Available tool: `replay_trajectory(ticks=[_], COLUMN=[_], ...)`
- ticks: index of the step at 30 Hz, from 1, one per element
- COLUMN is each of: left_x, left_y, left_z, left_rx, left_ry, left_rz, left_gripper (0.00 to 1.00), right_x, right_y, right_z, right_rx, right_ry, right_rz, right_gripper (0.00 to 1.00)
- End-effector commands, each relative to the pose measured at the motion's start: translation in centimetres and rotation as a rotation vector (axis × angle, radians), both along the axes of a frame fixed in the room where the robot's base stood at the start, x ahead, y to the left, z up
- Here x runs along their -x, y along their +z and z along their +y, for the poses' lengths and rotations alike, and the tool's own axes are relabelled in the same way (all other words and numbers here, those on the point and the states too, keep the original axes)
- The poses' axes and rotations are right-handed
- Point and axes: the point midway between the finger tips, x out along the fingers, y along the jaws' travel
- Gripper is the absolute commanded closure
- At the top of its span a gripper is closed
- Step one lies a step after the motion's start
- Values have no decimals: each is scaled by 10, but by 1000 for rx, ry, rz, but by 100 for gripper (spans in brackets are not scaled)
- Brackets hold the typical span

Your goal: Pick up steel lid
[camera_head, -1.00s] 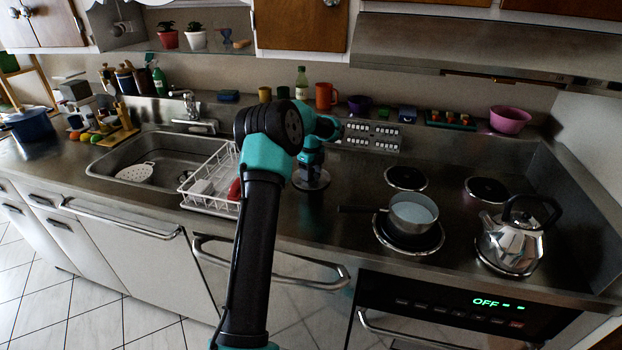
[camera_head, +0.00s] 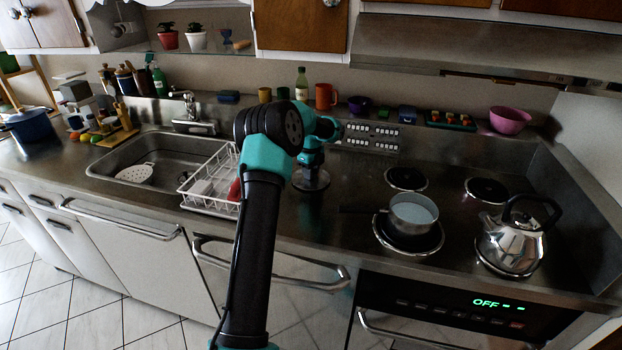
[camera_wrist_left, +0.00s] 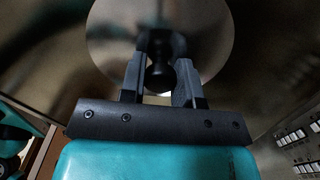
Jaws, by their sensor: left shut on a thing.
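The steel lid (camera_head: 312,184) is a round, flat disc at the counter's middle, between the dish rack and the saucepan. In the left wrist view the lid (camera_wrist_left: 108,38) shows as a pale disc with a dark knob (camera_wrist_left: 160,76). My left gripper (camera_head: 312,172) is over the lid, pointing down. In the left wrist view its fingers (camera_wrist_left: 160,72) are on either side of the knob and shut on it. The head view does not show clearly whether the lid touches the counter. My right gripper is not in view.
A saucepan (camera_head: 408,226) of pale blue liquid sits on the front left coil, its handle pointing left. A steel kettle (camera_head: 512,248) stands to its right. A white dish rack (camera_head: 208,204) is left of the lid. Bare counter lies around the lid.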

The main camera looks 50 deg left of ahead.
Motion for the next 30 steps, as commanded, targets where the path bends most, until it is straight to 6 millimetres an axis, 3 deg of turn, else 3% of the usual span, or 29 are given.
replay_trajectory(ticks=[8, 19, 30], left_x=[0, 0, 27], left_y=[4, 38, 40], left_z=[0, 0, -31], left_rx=[-1, -1, 0], left_ry=[0, -1, -1], left_rz=[-2, -2, 0], left_gripper=[97, 97, 97], right_x=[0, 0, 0], right_y=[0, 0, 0], right_z=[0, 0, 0], right_rx=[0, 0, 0], right_ry=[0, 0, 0], right_rz=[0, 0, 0], right_gripper=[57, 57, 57])
